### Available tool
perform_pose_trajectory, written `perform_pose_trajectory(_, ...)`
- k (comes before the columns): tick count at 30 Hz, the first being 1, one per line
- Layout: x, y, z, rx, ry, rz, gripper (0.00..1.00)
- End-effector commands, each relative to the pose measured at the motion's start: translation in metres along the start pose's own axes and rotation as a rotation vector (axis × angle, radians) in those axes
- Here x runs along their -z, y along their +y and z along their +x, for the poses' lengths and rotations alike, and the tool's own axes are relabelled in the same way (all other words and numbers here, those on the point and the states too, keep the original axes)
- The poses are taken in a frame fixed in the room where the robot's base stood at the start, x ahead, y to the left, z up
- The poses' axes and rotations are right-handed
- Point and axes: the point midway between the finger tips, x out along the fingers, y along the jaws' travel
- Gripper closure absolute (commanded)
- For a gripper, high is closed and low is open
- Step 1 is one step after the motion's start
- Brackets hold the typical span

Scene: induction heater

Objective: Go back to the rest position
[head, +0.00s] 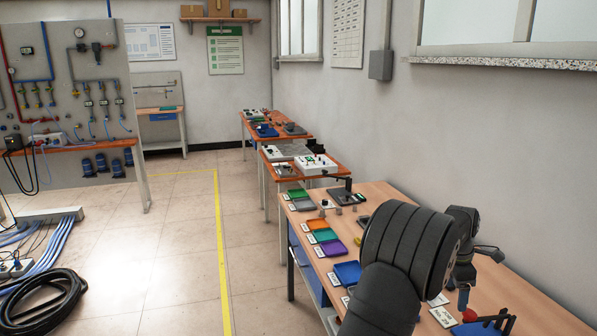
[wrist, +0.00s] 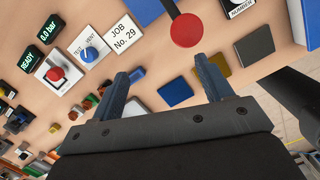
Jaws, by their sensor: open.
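In the wrist view, my gripper (wrist: 161,70) is open, its two fingers well apart with nothing between them. It hangs above the wooden bench top (wrist: 160,65). A blue plate (wrist: 175,92) lies below, between the fingers in the picture. In the head view, my dark arm covers much of the near bench (head: 385,188), and I cannot clearly make out the fingers there.
Blue (head: 347,272), purple (head: 333,247) and orange (head: 316,226) trays line the bench's left side. A control panel with a red button (wrist: 56,73), a blue knob (wrist: 91,54) and a job card (wrist: 126,38) shows in the wrist view. The wall (head: 480,120) stands along the bench's right side.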

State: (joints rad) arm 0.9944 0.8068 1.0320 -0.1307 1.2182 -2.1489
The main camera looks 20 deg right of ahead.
Motion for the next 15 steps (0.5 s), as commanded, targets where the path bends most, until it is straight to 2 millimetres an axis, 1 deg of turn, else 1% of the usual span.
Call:
perform_pose_trajectory(1,0.008,0.003,0.007,-0.003,0.003,-0.038,0.28)
perform_pose_trajectory(6,0.029,0.011,0.030,-0.024,0.004,-0.175,0.28)
perform_pose_trajectory(9,0.038,0.014,0.040,-0.035,0.003,-0.240,0.28)
perform_pose_trajectory(15,0.049,0.017,0.051,-0.047,0.001,-0.315,0.28)
